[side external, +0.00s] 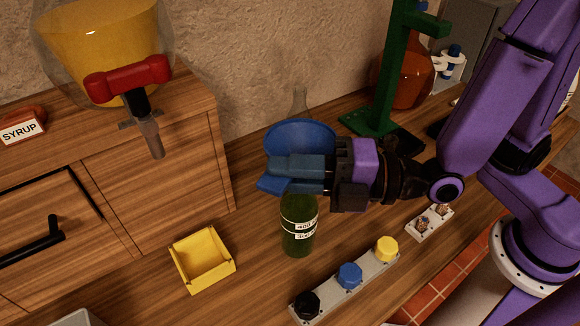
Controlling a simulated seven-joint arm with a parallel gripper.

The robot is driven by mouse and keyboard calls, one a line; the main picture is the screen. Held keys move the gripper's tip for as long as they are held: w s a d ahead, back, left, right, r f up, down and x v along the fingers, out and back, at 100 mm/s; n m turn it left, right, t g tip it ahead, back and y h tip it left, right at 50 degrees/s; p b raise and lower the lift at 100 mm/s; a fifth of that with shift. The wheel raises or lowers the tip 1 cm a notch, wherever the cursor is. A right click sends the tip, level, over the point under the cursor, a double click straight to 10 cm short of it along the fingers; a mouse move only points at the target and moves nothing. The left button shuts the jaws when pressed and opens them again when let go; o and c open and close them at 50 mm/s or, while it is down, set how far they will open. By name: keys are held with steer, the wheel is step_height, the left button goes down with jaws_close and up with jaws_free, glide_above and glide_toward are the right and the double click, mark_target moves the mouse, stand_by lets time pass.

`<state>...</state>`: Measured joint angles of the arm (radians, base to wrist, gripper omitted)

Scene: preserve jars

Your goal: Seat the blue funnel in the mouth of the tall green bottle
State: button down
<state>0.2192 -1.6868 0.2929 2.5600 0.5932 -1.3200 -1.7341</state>
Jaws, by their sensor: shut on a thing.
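The blue funnel (300,133) shows its wide cone behind and above my gripper's fingers. My gripper (268,178) reaches in from the right with its blue fingers shut on the funnel. The green bottle (299,236) stands upright on the counter directly below the fingers in this view, with white label bands on its side. My fingers hide the bottle's mouth and the funnel's lower part, so I cannot tell whether the spout is inside the mouth or above it.
A yellow tray (204,262) sits left of the bottle. A rack with black, blue and yellow caps (349,276) lies in front. A green stand (390,80) and an amber flask (412,82) are behind. A syrup dispenser with a red tap (128,82) overhangs the left.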

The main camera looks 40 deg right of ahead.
steer(key=c, duration=1)
jaws_free()
steer(key=shift+s+d, duration=0.1)
steer(key=shift+d, duration=0.05)
steer(key=v, duration=0.7)
